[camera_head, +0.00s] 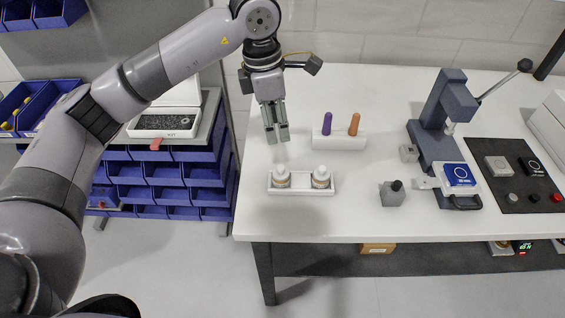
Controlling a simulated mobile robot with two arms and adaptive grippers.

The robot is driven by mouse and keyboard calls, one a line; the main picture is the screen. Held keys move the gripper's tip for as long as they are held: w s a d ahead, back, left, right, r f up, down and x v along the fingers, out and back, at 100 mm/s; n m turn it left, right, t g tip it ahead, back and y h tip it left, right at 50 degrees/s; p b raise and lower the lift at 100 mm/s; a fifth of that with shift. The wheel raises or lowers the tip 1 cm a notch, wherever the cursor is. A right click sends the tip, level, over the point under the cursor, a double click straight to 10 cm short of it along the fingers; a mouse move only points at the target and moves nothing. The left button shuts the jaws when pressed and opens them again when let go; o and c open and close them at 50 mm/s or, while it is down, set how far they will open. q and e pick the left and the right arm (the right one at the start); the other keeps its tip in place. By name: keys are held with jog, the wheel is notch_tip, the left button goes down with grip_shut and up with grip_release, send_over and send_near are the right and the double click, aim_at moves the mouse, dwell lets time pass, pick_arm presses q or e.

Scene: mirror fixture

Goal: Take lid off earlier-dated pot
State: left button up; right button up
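Two small pots stand side by side in a white tray (302,191) near the table's front left. The left pot (282,183) and the right pot (321,183) both have pale round lids on and brownish bodies. Any dates on them are too small to read. My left gripper (278,138) points down above and just behind the left pot, apart from it. Its two fingers show a narrow gap with nothing between them. My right gripper does not show.
A white block (340,141) with a purple peg (327,124) and an orange peg (354,124) stands behind the tray. A grey press (437,125), a small grey block (391,195) and a dark panel (515,173) are to the right. The table (350,222) is bare in front.

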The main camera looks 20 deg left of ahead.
pick_arm(q)
jog(key=p, duration=0.2)
send_over(280, 167)
jog(key=f, duration=0.8)
jog(key=shift+w+a, duration=0.1)
jog(key=shift+w, duration=0.1)
jog(key=shift+f+p, duration=0.25)
jog(key=shift+p, duration=0.1)
jog(key=f, duration=0.1)
jog(key=f+p, duration=0.1)
jog(key=f, duration=0.1)
jog(key=f+p, duration=0.1)
jog(key=shift+s+f, duration=0.2)
jog(key=shift+s, duration=0.05)
jog(key=shift+f, duration=0.2)
jog(key=shift+w, duration=0.1)
jog(key=shift+c, duration=0.5)
jog(key=c, duration=0.8)
jog(key=shift+o, duration=0.2)
